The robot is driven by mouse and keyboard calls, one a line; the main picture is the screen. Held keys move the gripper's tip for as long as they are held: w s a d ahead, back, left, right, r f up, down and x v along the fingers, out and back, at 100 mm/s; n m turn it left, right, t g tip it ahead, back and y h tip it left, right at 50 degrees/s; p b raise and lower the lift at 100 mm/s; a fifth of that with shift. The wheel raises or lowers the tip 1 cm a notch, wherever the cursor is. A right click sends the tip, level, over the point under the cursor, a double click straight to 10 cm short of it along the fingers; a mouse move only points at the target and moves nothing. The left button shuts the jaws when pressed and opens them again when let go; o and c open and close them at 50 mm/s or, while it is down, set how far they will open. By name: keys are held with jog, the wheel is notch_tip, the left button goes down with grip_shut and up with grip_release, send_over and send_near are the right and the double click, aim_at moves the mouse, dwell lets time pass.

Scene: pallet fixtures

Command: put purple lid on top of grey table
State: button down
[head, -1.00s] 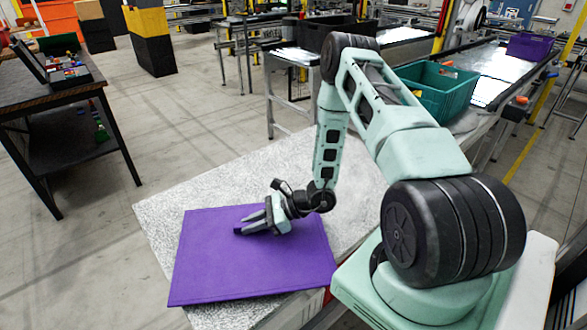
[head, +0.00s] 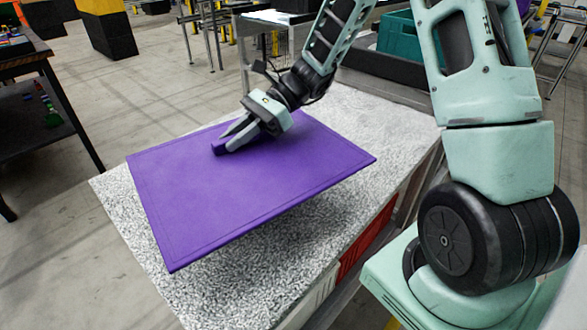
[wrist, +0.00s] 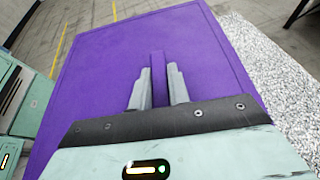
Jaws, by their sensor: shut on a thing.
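The purple lid (head: 190,205) is a large flat square panel with a small raised handle (head: 219,149) at its middle. My gripper (head: 224,143) is shut on that handle. The lid is over the grey speckled table (head: 370,112), with a dark shadow under its near right edge, so that side looks raised off the top. Whether any edge touches the table I cannot tell. In the wrist view the two fingers (wrist: 158,82) stand on either side of the handle (wrist: 158,64), and the lid (wrist: 105,65) fills most of the picture.
A teal crate (head: 397,38) stands behind the table at the back right. A dark workbench (head: 35,55) with small items is at the left. A yellow and black block (head: 106,32) is at the back left. Speckled tabletop shows bare around the lid.

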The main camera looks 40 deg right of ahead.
aim_at(217, 170)
jog(key=s+a+n+g+b, duration=0.2)
jog(key=s+b, duration=0.1)
jog(key=shift+s+a+g+b, duration=0.3)
jog(key=shift+a, duration=0.05)
jog(key=shift+s+f, duration=0.1)
jog(key=shift+f, duration=0.25)
notch_tip(217, 170, down, 9)
jog(key=shift+b, duration=0.85)
jog(key=c, duration=1.3)
grip_release()
jog(key=shift+f, duration=0.1)
